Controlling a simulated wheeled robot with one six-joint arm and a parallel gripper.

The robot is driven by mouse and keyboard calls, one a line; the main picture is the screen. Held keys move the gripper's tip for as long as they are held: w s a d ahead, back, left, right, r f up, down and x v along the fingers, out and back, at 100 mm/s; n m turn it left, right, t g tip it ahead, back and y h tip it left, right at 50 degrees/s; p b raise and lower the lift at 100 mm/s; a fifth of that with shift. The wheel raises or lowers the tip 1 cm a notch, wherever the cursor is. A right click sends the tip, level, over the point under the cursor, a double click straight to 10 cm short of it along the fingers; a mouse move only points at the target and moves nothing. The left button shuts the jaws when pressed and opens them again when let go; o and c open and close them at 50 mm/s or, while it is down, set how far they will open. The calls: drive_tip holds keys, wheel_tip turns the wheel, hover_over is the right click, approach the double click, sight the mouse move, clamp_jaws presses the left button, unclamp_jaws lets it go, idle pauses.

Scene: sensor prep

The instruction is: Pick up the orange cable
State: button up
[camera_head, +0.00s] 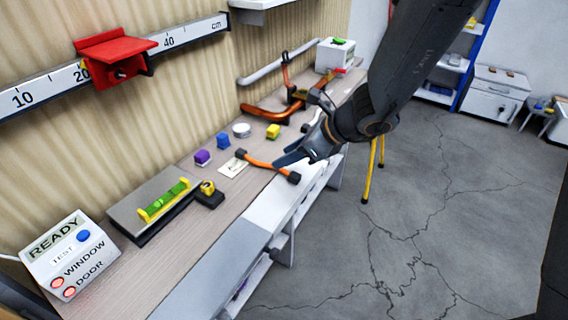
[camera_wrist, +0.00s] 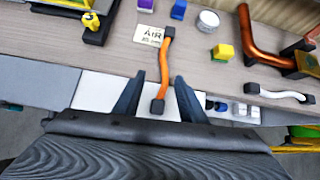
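The orange cable (camera_head: 265,164) has black end blocks and lies across the front part of the bench. It also shows in the wrist view (camera_wrist: 166,62), running from beside a white card down towards me. Its near end block appears at or past the bench's front edge; I cannot tell if it overhangs. My gripper (camera_head: 290,159) is open over the front of the bench, close to the cable's near half. In the wrist view, my two dark fingers (camera_wrist: 157,80) stand on either side of the cable, with visible gaps. I cannot tell the height between them.
A white card (camera_head: 233,167), a blue block (camera_head: 223,141), a purple block (camera_head: 202,157) and a yellow block (camera_head: 273,131) lie nearby. A copper pipe (camera_wrist: 262,45) and a white cable (camera_wrist: 284,95) are to the right. A green level (camera_head: 164,199) is to the left.

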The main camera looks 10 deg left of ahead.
sight(265, 163)
drive_tip(key=shift+w+a+m, duration=0.2)
drive_tip(key=shift+w+m, duration=0.05)
drive_tip(key=shift+m, duration=0.05)
drive_tip(key=shift+w+a+f, duration=0.1)
drive_tip(key=shift+a+f, duration=0.1)
drive_tip(key=shift+f, duration=0.05)
drive_tip(key=shift+p+x, duration=0.85)
drive_tip(key=shift+x, duration=2.7)
drive_tip(key=shift+w+r, duration=0.1)
drive_tip(key=shift+w, duration=0.05)
clamp_jaws()
